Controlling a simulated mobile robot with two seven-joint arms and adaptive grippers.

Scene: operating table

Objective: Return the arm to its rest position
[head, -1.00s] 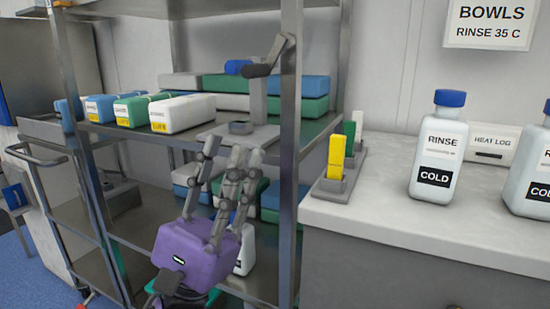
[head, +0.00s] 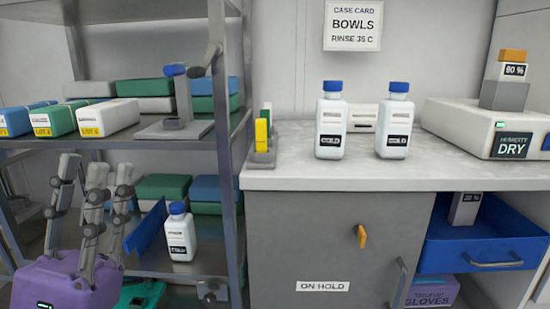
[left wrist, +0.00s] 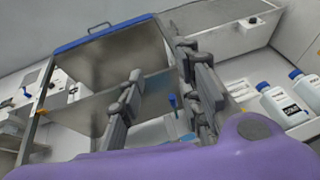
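My left gripper (head: 97,172) is at the lower left of the head view, in front of the metal shelf rack (head: 228,160). Its purple body is low, and its grey fingers point up. The fingers stand apart with nothing between them. In the left wrist view its fingers (left wrist: 160,62) are also apart and empty, above the purple body. My right gripper is in neither view.
A blue-capped bottle (head: 180,236) stands on the lower shelf right of my gripper. The upper shelf holds several packs, such as a white one (head: 108,118). Two bottles (head: 331,122) (head: 394,125) stand on the counter (head: 290,178). A blue drawer (head: 470,248) is open at right.

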